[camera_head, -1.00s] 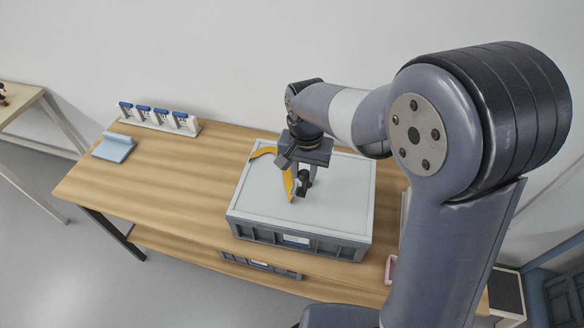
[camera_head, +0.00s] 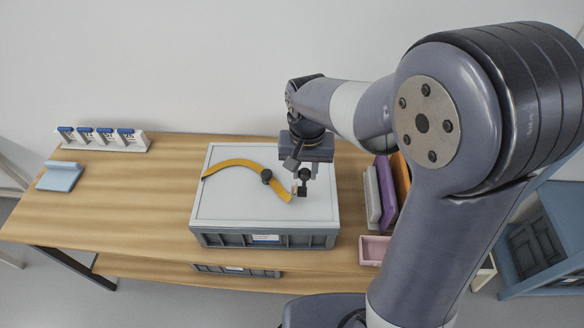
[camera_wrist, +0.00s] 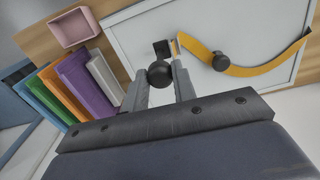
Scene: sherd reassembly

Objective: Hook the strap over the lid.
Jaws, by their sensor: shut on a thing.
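A yellow-orange strap (camera_head: 238,163) lies in a curve across the pale grey lid (camera_head: 225,208) of a grey crate (camera_head: 212,238). A dark round peg (camera_head: 266,176) overlaps the strap's middle; it shows on the strap in the wrist view too (camera_wrist: 220,61). My gripper (camera_head: 304,180) is low over the lid's right part, beside the strap's free end. It is shut on a black ball knob (camera_wrist: 160,73) at that end; whether the knob joins the strap is unclear. A small black block (camera_wrist: 161,48) shows just beyond the knob. The fingers hide part of the contact.
Purple (camera_head: 386,190) and orange (camera_head: 401,178) upright pieces and a pink tray (camera_head: 374,249) stand right of the crate. A white rack with blue-topped items (camera_head: 104,139) and a light blue block (camera_head: 60,177) are at the left. The table's left half is mostly clear.

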